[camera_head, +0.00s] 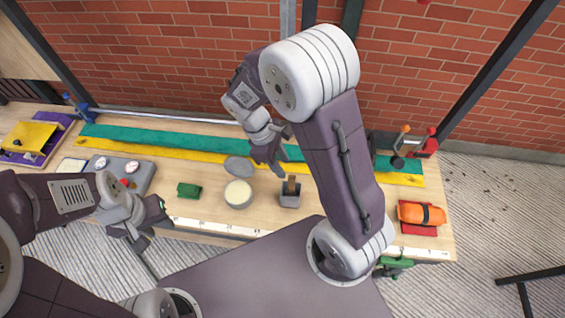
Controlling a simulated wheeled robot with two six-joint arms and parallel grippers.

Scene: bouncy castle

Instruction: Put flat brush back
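A brown brush-like piece (291,181), which I take to be the flat brush, stands upright in a small grey holder (290,201) on the workbench. How far it sits inside is hard to tell. My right gripper (269,163) hangs over the bench behind and left of the holder, apart from the brush. Its fingers are close together and nothing shows in them, but their gap is unclear. My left gripper (152,222) is at the bench's front edge, fingers apart and empty.
On the workbench (215,213) stand a round cream-topped tin (238,193) with a grey disc (239,166) behind it, a green block (189,190), a grey gauge panel (118,170) and an orange bundle (421,213). Green (200,139) and yellow strips lie along the back.

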